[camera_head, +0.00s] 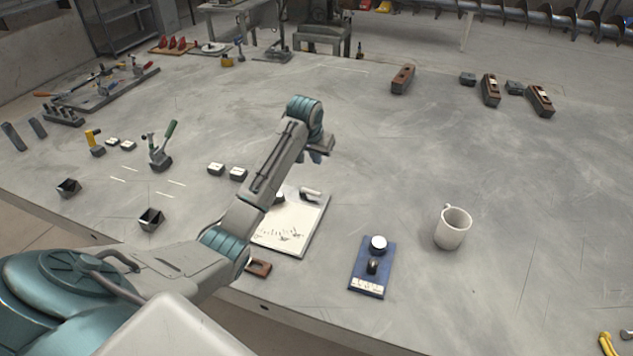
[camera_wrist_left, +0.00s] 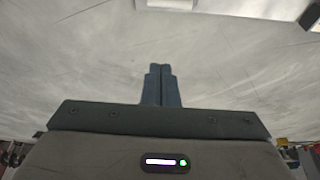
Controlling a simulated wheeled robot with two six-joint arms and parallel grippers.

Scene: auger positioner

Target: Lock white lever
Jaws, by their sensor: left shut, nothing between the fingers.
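A white board (camera_head: 291,232) lies on the table with a small pale curved handle (camera_head: 311,193) at its far edge, partly behind my arm. I cannot tell if that handle is the white lever. A blue plate (camera_head: 364,278) to its right carries a round white knob (camera_head: 379,243) and a dark knob. My left gripper (camera_head: 318,153) is above the table, beyond the board and apart from it. In the left wrist view its fingers (camera_wrist_left: 162,85) are together and empty, with table surface behind. A pale patch (camera_wrist_left: 166,4) is cut off at the top edge. My right gripper is out of view.
A white mug (camera_head: 452,229) stands right of the blue plate. A green-handled clamp (camera_head: 162,150) and a yellow-handled one (camera_head: 95,143) stand at the left, with small grey blocks (camera_head: 227,171) nearby. Brown wooden planes (camera_head: 490,90) lie far right. The table's middle right is clear.

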